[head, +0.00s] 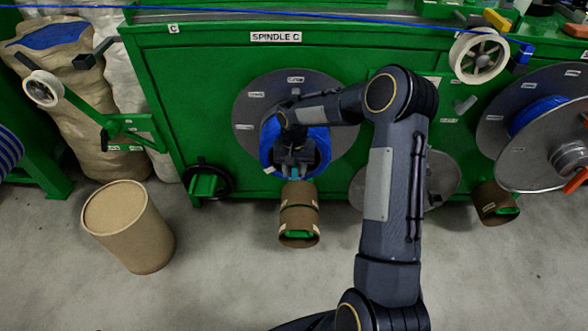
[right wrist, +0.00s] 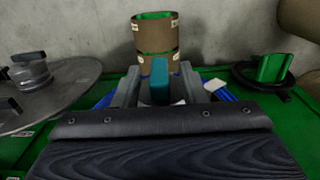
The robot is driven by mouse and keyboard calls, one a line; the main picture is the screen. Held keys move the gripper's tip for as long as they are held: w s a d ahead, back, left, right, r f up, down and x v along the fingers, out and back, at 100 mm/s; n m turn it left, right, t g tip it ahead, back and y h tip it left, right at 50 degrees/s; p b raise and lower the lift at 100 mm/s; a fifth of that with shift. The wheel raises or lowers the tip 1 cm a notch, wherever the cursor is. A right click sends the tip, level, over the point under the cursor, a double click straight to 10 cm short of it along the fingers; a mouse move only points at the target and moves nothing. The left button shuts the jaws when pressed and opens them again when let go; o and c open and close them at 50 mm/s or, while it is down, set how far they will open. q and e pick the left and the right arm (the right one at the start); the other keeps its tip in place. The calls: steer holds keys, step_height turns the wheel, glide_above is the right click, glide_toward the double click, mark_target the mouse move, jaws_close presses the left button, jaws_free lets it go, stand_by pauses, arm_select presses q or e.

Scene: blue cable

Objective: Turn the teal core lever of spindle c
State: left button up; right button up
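The teal core lever (right wrist: 160,80) stands upright in the middle of the right wrist view. My right gripper (right wrist: 160,88) has its fingers on either side of the lever, with a gap seeming to show on each side. I cannot tell whether either finger touches it. In the head view my right gripper (head: 294,165) is in front of the grey disc of spindle C (head: 250,110) and its blue cable (head: 322,150). My forearm and wrist hide the disc's centre and most of the lever. My left gripper is not in view.
The green machine front (head: 190,90) carries the SPINDLE C label (head: 276,37). A brown roll with green (head: 299,218) is just below the gripper. A cardboard drum (head: 128,226) stands on the open floor.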

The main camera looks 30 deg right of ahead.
jaws_close()
